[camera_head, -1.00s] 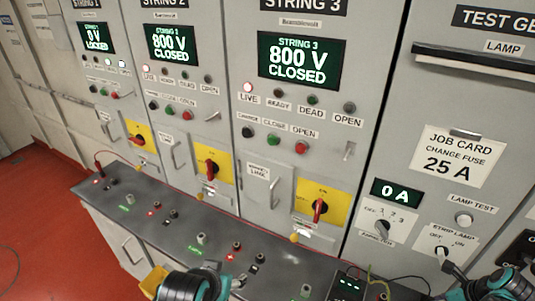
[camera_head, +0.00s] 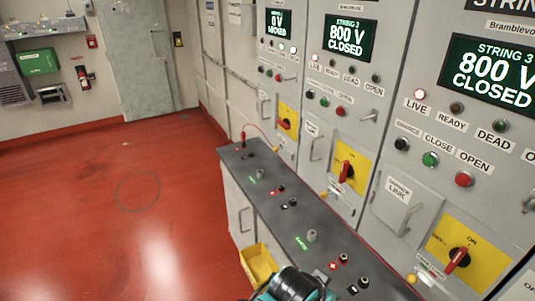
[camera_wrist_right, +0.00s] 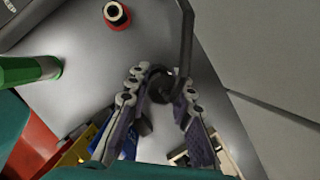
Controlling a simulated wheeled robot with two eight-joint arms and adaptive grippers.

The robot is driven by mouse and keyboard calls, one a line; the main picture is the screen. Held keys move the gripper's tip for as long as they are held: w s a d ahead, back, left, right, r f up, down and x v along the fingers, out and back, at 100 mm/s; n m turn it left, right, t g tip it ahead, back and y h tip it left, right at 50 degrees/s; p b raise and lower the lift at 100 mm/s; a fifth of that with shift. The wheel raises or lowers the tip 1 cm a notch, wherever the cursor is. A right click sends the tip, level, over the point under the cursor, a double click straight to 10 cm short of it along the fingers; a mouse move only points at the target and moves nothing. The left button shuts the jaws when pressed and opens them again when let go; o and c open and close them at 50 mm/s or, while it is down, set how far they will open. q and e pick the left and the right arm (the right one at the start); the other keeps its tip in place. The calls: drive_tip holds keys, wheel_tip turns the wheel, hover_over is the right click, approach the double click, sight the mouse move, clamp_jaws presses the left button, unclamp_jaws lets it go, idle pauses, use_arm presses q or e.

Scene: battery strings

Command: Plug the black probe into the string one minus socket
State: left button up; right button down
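The string one section of the bench is at its far end in the head view, below the "0 V LOCKED" display (camera_head: 275,23). A red probe (camera_head: 243,137) with a red cable stands plugged in there. A small dark socket (camera_head: 251,155), apparently string one minus, sits just in front of it. In the right wrist view, my right gripper (camera_wrist_right: 165,80) has its fingers closed around a dark round piece, apparently the black probe (camera_wrist_right: 160,91), with a black cable rising from it. Its tip is hidden.
The grey bench (camera_head: 228,158) runs along the cabinets, with more socket pairs for the other strings. A yellow bin (camera_head: 258,262) hangs at its front. Red floor (camera_head: 110,210) is open at left. A red-ringed socket (camera_wrist_right: 117,13) and a green cylinder (camera_wrist_right: 30,70) are near the right gripper.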

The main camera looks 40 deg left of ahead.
drive_tip(key=shift+r, duration=0.3)
drive_tip(key=shift+r+p, duration=0.35)
drive_tip(key=shift+p, duration=0.15)
drive_tip(key=shift+r+p, duration=0.9)
drive_tip(key=shift+r, duration=0.3)
drive_tip(key=shift+r+p, duration=1.9)
drive_tip(key=shift+r, duration=0.55)
